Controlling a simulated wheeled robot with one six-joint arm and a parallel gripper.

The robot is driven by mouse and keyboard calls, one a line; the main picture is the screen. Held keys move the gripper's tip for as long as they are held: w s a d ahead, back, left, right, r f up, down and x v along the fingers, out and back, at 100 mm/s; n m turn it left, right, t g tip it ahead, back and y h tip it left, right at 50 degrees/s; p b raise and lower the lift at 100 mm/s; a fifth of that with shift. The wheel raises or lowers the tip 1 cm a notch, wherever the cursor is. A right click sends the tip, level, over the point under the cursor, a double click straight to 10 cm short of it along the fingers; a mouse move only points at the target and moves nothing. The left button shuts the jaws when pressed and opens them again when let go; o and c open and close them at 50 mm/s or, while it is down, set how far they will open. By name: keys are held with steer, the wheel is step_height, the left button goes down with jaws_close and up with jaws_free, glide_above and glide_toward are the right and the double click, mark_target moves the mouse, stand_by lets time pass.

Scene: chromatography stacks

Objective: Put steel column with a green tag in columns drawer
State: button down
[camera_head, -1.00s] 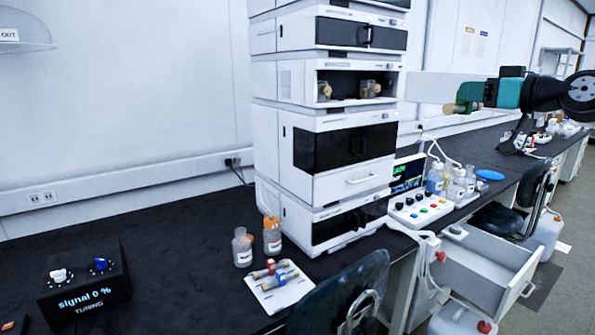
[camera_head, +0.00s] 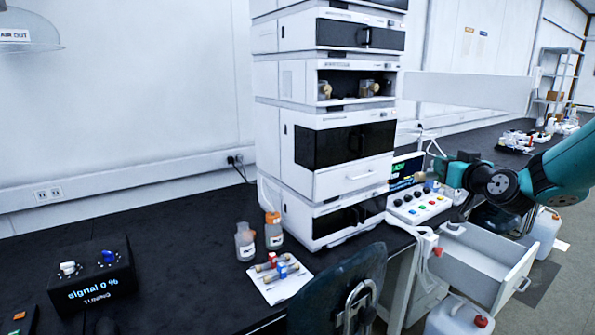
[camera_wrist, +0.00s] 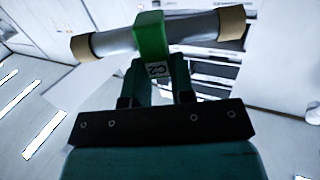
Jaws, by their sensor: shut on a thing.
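In the wrist view, a steel column (camera_wrist: 196,29) with tan end caps and a green tag (camera_wrist: 151,38) lies across my gripper (camera_wrist: 155,75). The fingers are shut on it at the tag, and a small label on it reads C2. In the head view, my gripper (camera_head: 440,171) is above the bench, right of the instrument stack, near the control panel. The held column is too small to make out clearly there. An open, pale drawer (camera_head: 515,283) sticks out below the bench edge, below and right of my gripper.
Columns with red and blue tags (camera_head: 282,267) lie on a white sheet (camera_head: 290,290). A control panel (camera_head: 418,206) with coloured knobs stands left of my gripper. A dark chair (camera_head: 340,285) stands before the bench. A container with a red cap (camera_head: 460,318) is below the drawer.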

steer(key=s+a+f+h, duration=0.1)
steer(key=s+a+f, duration=0.1)
steer(key=s+f, duration=0.4)
steer(key=s+a+f+m+h, duration=0.1)
steer(key=s+f, duration=0.4)
steer(key=f, duration=0.9)
steer(key=s+a+f, duration=0.3)
steer(key=s+f, duration=0.3)
steer(key=f, duration=0.5)
steer(key=shift+s+m+h, duration=0.3)
steer(key=shift+m+h, duration=0.1)
